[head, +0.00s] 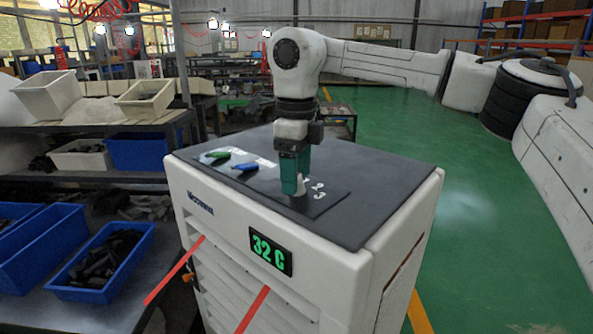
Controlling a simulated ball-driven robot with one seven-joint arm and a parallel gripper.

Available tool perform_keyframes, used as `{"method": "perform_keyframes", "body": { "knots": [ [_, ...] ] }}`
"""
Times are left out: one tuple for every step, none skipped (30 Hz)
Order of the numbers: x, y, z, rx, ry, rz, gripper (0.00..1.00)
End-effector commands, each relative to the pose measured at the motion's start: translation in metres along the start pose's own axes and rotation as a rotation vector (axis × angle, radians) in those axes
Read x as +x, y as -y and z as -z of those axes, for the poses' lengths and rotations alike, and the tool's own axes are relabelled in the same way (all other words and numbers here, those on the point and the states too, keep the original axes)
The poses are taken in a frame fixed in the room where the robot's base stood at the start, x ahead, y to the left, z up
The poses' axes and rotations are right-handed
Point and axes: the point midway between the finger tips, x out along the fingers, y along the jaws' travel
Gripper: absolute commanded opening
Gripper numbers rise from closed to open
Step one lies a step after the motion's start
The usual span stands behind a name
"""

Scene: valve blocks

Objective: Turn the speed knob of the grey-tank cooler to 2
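A white cooler (240,240) with a dark top stands in front of me. A pale knob (300,187) shows on a dark panel of its top, partly hidden by my gripper (295,188). White marks (319,189) lie to the right of the knob; I cannot read them or the knob's setting. My gripper points down with its teal fingers right at the knob. Whether the fingers are shut on it cannot be told. No grey tank can be made out.
A green handle (217,155) and a blue handle (245,167) lie on the top, left of my gripper. The cooler's front display (270,251) reads 32 C, with red strips (254,308) below. Blue bins (103,266) fill the left bench. Green floor is open at right.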

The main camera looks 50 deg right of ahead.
Motion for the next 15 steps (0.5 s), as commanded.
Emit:
{"method": "perform_keyframes", "body": {
  "knots": [
    [0.0,0.0,0.0,0.0,-0.001,0.0,0.7],
    [0.0,0.0,0.0,0.0,-0.001,0.0,0.7],
    [0.001,0.0,0.0,0.0,-0.001,-0.001,0.7],
    [0.001,0.0,0.0,0.0,-0.001,-0.001,0.7],
    [0.001,0.0,0.0,0.0,-0.002,-0.001,0.7],
    [0.0,0.0,0.0,0.0,-0.002,-0.001,0.7],
    [0.0,0.0,0.0,0.0,-0.002,0.0,0.7],
    [-0.002,0.0,0.0,0.0,-0.001,0.0,0.7],
    [-0.004,0.0,0.0,0.001,-0.001,0.001,0.7],
    [-0.007,0.001,0.0,0.002,-0.001,0.001,0.7],
    [-0.01,0.001,0.0,0.002,-0.001,0.002,0.7],
    [-0.015,0.001,0.0,0.002,-0.001,0.002,0.7],
    [-0.02,0.0,0.0,0.002,-0.001,0.002,0.7],
    [-0.025,0.0,0.0,0.002,0.0,0.002,0.7],
    [-0.034,0.001,0.0,0.002,0.0,0.003,0.7]
  ]
}}
